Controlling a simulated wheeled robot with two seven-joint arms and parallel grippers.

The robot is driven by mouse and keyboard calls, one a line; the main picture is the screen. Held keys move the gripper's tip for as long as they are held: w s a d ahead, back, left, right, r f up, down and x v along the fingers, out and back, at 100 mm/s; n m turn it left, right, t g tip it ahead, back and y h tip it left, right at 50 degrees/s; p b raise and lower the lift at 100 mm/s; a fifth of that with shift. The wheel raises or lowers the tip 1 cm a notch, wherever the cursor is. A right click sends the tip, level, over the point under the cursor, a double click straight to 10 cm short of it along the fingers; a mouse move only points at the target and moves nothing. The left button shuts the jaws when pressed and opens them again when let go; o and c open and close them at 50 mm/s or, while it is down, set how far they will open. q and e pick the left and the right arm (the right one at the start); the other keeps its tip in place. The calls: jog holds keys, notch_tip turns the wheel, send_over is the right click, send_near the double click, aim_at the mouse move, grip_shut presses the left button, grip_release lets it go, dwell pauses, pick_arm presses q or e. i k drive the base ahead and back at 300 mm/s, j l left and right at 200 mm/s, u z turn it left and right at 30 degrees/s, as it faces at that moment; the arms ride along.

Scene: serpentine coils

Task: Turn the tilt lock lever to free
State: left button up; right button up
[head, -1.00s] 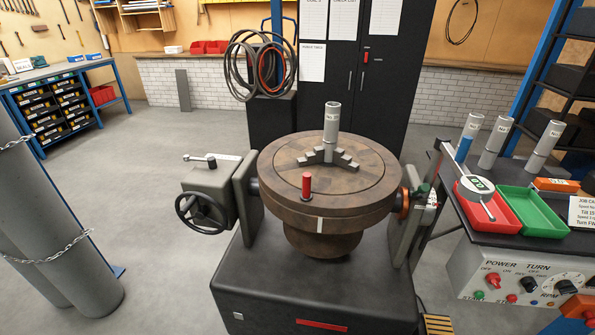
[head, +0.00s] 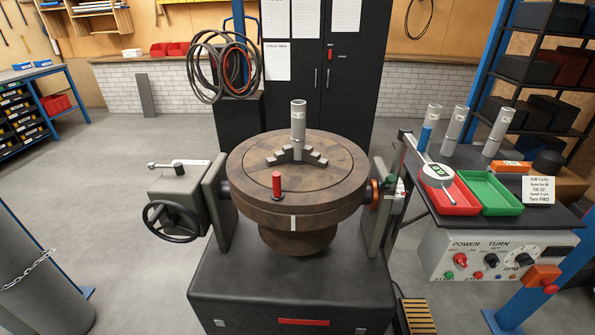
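A silver lever (head: 178,165) with a round knob at its left end lies flat on top of the grey gearbox (head: 190,191), at the left of the positioner. It looks like the tilt lock lever, but I can read no marking on it. A dark handwheel (head: 171,222) sits on the gearbox front. The round brown table (head: 340,188) looks about level and bears a three-jaw chuck (head: 312,155) with an upright grey tube (head: 298,118) and a red-topped pin (head: 277,185). Neither of my grippers is in view.
The dark positioner base (head: 290,285) stands in the middle. At right, a bench has a red tray (head: 452,204), a green tray (head: 488,190) and a control panel (head: 470,252). A grey cylinder (head: 45,285) stands at lower left. The floor left of the gearbox is clear.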

aim_at(180, 169)
jog(key=i+j+z, duration=0.15)
jog(key=j, duration=0.3)
jog(key=i+j+z, duration=0.15)
jog(key=j, duration=0.3)
jog(key=i+j+z, duration=0.15)
jog(key=j, duration=0.3)
jog(key=i+j+z, duration=0.15)
jog(key=j, duration=0.35)
